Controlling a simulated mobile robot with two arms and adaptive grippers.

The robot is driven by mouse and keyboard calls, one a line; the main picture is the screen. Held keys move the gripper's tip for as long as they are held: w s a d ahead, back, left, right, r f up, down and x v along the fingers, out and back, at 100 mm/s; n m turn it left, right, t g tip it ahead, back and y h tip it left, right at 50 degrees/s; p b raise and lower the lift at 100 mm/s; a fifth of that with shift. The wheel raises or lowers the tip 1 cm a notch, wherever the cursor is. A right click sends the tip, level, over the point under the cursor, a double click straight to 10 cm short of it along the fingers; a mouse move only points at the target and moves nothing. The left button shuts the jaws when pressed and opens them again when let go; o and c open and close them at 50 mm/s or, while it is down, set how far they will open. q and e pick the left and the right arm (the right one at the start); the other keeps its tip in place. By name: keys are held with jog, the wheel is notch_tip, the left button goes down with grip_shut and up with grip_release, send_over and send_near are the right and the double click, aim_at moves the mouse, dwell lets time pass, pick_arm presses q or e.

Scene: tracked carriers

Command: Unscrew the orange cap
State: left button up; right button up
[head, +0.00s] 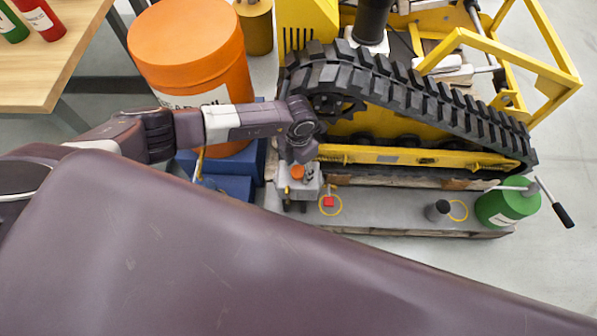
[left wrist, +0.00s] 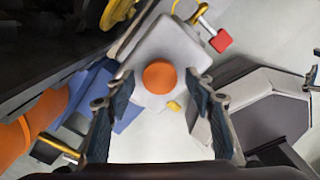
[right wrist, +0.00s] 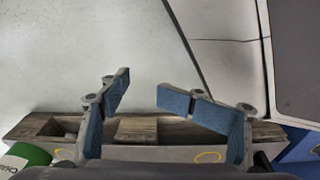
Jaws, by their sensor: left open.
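The orange cap (head: 297,172) sits on a small grey housing (head: 284,186) below the yellow track frame. In the left wrist view the cap (left wrist: 159,77) is round and seen from above on the pale grey housing (left wrist: 171,45). My left gripper (head: 304,160) is over the housing, close to the cap. In its wrist view the open fingers (left wrist: 158,92) are on either side of the cap, with gaps between. My right gripper (right wrist: 143,88) is open and empty, above the floor beside a wooden-edged platform.
The black rubber track (head: 420,95) and yellow frame (head: 400,156) stand just behind the housing. A large orange drum (head: 190,55) and blue container (head: 225,187) are at left. A red block (head: 328,202), dark cylinder (head: 437,210) and green drum (head: 507,205) stand along the platform.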

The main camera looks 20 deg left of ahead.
pick_arm(q)
jog(key=m+b, duration=0.3)
jog(key=m, duration=0.5)
jog(key=shift+m, duration=0.3)
pick_arm(e)
jog(key=w+a+r, duration=0.1)
jog(key=w+r, duration=0.6)
jog(key=r, duration=0.1)
jog(key=shift+w+r+t, duration=0.3)
jog(key=shift+r, duration=0.1)
pick_arm(q)
jog(key=c, duration=1)
jog(key=n+p, duration=0.2)
jog(key=n, duration=0.3)
jog(key=shift+r, duration=0.2)
jog(key=n+p, duration=0.1)
jog(key=n, duration=0.3)
jog(key=shift+f+n+p, duration=0.2)
jog(key=shift+n+p, duration=0.2)
pick_arm(e)
jog(key=s+d+f, duration=0.1)
jog(key=s+f, duration=0.8)
jog(key=shift+s+f+g, duration=0.2)
jog(key=shift+f+g, duration=0.15)
jog(key=shift+g, duration=0.05)
jog(key=shift+d, duration=0.1)
